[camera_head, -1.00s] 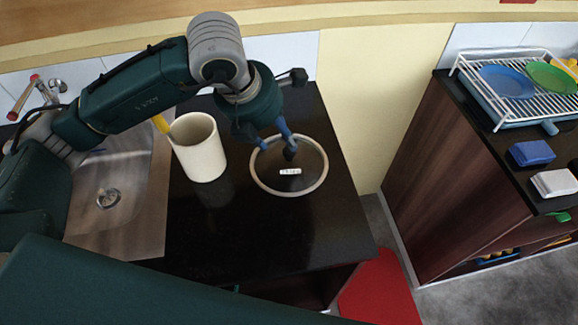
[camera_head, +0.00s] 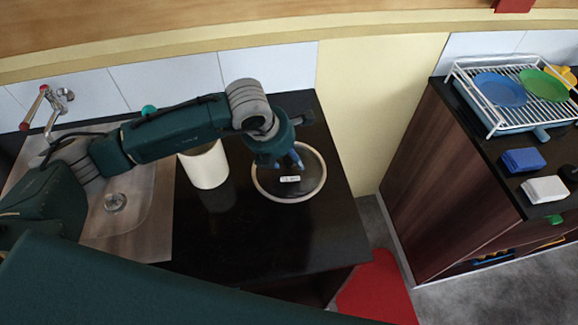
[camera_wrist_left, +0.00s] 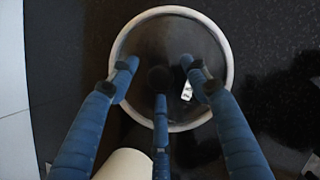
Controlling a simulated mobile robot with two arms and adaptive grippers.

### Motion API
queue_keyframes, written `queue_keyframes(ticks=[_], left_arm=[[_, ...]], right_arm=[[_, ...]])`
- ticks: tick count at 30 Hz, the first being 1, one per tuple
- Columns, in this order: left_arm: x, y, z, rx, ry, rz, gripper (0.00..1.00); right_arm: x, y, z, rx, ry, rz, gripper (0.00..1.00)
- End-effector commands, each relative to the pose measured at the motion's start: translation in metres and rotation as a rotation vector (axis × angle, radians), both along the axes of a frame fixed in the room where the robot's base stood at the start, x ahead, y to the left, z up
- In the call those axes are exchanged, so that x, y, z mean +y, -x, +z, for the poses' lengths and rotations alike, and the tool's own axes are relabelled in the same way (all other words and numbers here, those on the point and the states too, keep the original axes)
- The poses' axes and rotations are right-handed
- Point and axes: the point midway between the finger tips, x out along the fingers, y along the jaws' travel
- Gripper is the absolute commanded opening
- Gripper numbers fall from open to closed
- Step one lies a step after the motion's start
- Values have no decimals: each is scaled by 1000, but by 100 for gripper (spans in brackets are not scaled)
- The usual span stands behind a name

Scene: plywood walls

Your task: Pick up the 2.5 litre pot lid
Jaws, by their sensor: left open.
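The pot lid (camera_head: 275,193) lies flat on the black counter, a dark disc with a pale rim and a small white label. It also shows in the left wrist view (camera_wrist_left: 217,41), with a round dark knob (camera_wrist_left: 160,77) near its middle. My left gripper (camera_head: 292,162) is over the back part of the lid. In the left wrist view its blue fingers (camera_wrist_left: 158,75) are spread around the knob, with no clear contact. The knob is hidden by the gripper in the head view. My right gripper is not in view.
A white cylindrical container (camera_head: 207,168) stands just left of the lid, partly behind my arm. A sink (camera_head: 125,215) is further left. The counter (camera_head: 250,240) in front is clear. A second counter at right holds a dish rack (camera_head: 492,122) with plates.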

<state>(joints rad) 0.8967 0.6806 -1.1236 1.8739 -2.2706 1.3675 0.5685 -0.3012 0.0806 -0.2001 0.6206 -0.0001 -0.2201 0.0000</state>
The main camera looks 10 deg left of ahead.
Motion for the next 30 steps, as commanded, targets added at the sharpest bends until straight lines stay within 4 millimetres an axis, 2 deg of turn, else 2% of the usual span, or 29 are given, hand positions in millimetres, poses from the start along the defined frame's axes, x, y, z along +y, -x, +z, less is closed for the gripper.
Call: queue_keyframes(ticks=[2,9,23,26,30], left_arm=[[0,0,0,0,0,0,46],[0,0,0,0,0,0,0],[0,-1,5,-4,3,1,0],[0,-2,12,-6,2,1,0],[0,-2,31,-9,3,-1,0]], right_arm=[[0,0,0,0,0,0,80],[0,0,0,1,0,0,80],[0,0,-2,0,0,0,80],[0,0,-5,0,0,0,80],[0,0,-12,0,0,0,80]])
